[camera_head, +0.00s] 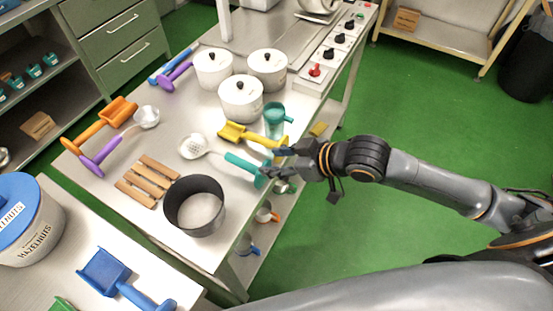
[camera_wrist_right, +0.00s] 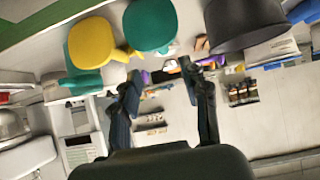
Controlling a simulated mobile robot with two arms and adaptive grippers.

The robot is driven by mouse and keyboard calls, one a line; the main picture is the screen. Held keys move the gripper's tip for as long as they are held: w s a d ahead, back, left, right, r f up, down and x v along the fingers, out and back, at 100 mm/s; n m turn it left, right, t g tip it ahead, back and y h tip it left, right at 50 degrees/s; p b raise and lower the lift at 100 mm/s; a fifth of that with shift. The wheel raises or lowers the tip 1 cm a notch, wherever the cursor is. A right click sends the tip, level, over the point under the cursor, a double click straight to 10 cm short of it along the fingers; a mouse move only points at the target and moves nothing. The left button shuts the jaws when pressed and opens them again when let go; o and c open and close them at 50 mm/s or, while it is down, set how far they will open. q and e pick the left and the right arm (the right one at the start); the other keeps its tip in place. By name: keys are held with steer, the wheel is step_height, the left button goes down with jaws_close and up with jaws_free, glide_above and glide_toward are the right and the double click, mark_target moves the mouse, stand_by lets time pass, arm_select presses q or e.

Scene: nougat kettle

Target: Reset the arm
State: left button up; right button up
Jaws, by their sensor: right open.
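My right arm (camera_head: 430,182) reaches in from the right in the head view. Its gripper (camera_head: 274,162) is at the table's right edge, close to the teal handle (camera_head: 245,168) of a skimmer and the yellow scoop (camera_head: 250,136). In the right wrist view the fingers (camera_wrist_right: 163,82) are apart with nothing held between them. My left gripper is in neither view.
A black pot (camera_head: 194,205) and a wooden slatted trivet (camera_head: 148,181) stand on the metal table (camera_head: 180,130). A teal jug (camera_head: 274,119) and three white lidded pots (camera_head: 240,98) are behind. A control panel (camera_head: 331,52) lies at the back. Green floor (camera_head: 440,110) is clear to the right.

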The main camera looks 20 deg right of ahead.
stand_by(0.3)
steer(key=shift+s+a+f, duration=0.7)
steer(key=shift+s+f, duration=0.05)
steer(key=shift+s, duration=0.1)
steer(key=s+d+f+m+g+h, duration=0.2)
steer(key=s+d+f+m+h, duration=0.25)
steer(key=s, duration=0.35)
steer(key=s+d+f+m+g+h, duration=0.25)
steer(key=s+d+f, duration=0.25)
steer(key=s, duration=0.3)
step_height(320, 180, down, 26)
steer(key=s+r, duration=0.1)
steer(key=s+d+f+g, duration=0.2)
steer(key=s+d+f, duration=0.1)
steer(key=s+f, duration=1.4)
steer(key=shift+s+d+f, duration=0.2)
steer(key=shift+s+f, duration=0.05)
